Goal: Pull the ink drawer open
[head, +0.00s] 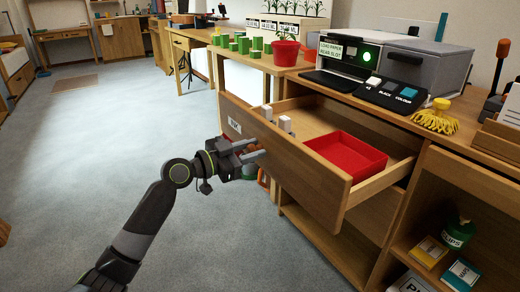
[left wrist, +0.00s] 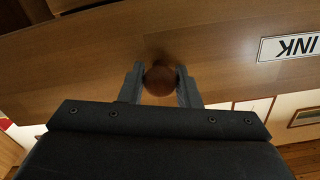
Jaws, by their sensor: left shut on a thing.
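The ink drawer (head: 308,177) is a wooden drawer pulled well out of the cabinet under the printer. Inside it are a red tray (head: 345,157) and small pale blocks (head: 285,123). Its INK label (head: 234,125) is on the front at the left and shows upside down in the left wrist view (left wrist: 290,46). My left gripper (head: 250,150) is at the drawer front. In the left wrist view its fingers are shut on the round brown knob (left wrist: 160,79). My right gripper is not in view.
A printer (head: 395,60) with a green light and a button panel stands on the cabinet top (head: 470,125). A red pot and green blocks stand farther left. A lower shelf holds a green clips tub (head: 457,233) and small boxes.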

